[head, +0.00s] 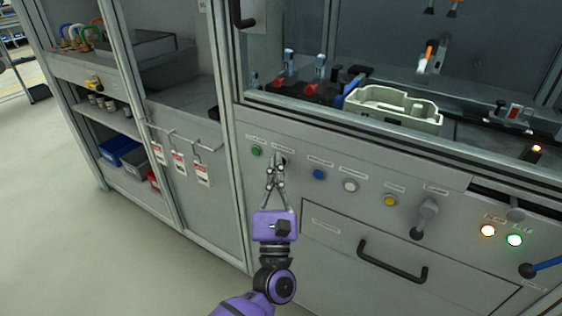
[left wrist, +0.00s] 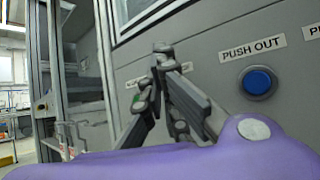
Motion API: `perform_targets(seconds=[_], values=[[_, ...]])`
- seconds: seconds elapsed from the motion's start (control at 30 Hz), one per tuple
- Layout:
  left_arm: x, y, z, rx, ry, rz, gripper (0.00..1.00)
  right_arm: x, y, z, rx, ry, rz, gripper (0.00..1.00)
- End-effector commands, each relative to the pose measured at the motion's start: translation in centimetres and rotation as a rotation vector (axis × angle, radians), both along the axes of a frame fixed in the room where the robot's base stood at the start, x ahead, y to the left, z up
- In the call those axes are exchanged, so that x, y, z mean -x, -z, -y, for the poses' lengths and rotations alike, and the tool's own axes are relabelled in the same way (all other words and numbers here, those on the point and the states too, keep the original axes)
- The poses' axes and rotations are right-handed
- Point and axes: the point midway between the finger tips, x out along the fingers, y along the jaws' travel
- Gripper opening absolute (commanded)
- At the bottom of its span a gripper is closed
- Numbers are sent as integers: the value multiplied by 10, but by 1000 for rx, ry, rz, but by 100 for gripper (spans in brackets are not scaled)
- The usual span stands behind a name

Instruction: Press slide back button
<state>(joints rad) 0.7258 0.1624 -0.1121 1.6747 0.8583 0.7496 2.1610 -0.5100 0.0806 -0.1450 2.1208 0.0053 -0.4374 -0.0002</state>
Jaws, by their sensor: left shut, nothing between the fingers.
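The grey panel (head: 330,150) carries a row of labelled buttons. From left to right I see a green button (head: 257,151), a button mostly hidden behind my gripper, a blue button (head: 319,174), a white button (head: 350,185) and a yellow button (head: 390,200). The left wrist view shows the blue button (left wrist: 258,82) labelled PUSH OUT. Which one is labelled slide back I cannot read. My left gripper (head: 277,157) is shut and empty, its tips in front of the panel between the green and blue buttons; contact is unclear. My right gripper is out of view.
A grey selector knob (head: 427,215) sticks out right of the yellow button. A black drawer handle (head: 392,262) is below. Lit indicators (head: 514,240) are at the right. A pale tray (head: 392,108) sits behind the window frame. Red-and-white tags (head: 179,163) hang at left.

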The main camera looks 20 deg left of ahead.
Motion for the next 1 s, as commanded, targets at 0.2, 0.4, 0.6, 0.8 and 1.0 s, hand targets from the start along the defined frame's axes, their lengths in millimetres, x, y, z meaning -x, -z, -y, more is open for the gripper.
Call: perform_targets(seconds=[0.2, 0.4, 0.6, 0.8, 1.0], values=[[9, 0, -2, 0, 0, 0, 0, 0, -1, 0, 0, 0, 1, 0], [9, 0, -2, 0, 0, 1, 0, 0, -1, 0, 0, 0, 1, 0], [18, 0, -5, 0, -1, 0, 0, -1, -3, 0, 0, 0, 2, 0], [38, -1, -10, 0, -1, 1, 0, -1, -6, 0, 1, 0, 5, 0], [54, 0, -14, -1, -1, 0, 0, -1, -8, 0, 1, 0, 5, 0]])
